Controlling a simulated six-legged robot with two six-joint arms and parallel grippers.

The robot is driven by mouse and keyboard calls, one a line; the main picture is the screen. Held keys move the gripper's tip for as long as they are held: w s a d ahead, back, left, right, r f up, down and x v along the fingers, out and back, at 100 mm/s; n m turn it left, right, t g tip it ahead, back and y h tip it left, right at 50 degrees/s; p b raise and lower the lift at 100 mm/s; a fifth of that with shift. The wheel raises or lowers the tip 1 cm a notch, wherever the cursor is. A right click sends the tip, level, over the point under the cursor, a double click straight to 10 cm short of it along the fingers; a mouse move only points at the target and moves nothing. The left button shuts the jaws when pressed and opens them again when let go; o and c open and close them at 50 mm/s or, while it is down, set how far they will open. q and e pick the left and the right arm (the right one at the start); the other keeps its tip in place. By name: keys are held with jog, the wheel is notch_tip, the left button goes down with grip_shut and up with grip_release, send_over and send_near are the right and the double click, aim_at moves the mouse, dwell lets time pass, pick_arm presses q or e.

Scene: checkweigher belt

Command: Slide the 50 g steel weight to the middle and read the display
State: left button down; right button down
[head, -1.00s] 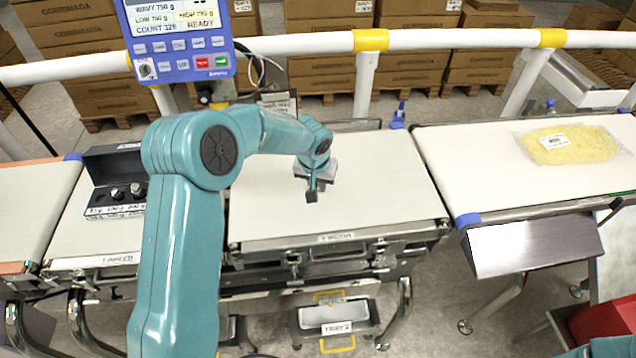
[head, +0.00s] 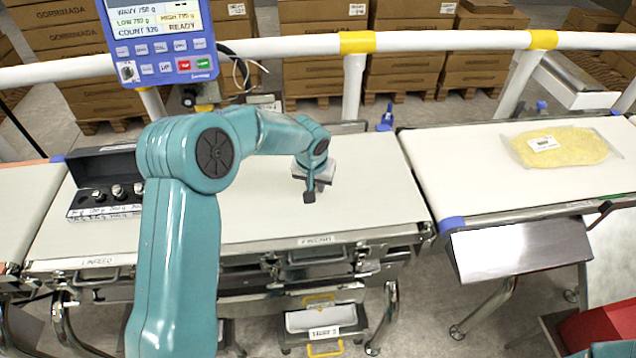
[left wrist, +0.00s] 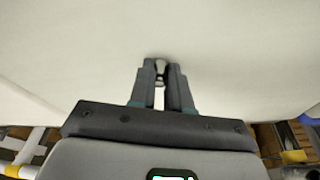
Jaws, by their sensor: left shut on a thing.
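My left gripper (head: 309,192) is over the white weighing belt (head: 375,200), near its middle. In the left wrist view my left gripper (left wrist: 160,72) has its fingers closed on a small shiny steel weight (left wrist: 160,68), with plain white belt around it. In the head view the fingers hide the weight, and I cannot tell whether it touches the belt. The blue display (head: 160,42) stands at the upper left; it reads "COUNT" and "READY", with "--" in its top right field. My right gripper is not in view.
A bag of yellow food (head: 560,147) lies on the right belt. A white rail (head: 440,40) runs behind. The weighing belt around my gripper is clear.

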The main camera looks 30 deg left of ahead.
pick_arm(q)
jog(key=c, duration=1)
grip_release()
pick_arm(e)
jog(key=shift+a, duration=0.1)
pick_arm(q)
jog(key=shift+r, duration=0.1)
jog(key=shift+r, duration=0.25)
jog(key=p+v, duration=0.4)
jog(key=v, duration=0.3)
jog(key=shift+s+r, duration=0.2)
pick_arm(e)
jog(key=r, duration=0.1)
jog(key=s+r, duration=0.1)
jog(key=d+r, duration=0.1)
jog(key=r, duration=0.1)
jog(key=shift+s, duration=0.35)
pick_arm(q)
jog(key=shift+w+f, duration=0.1)
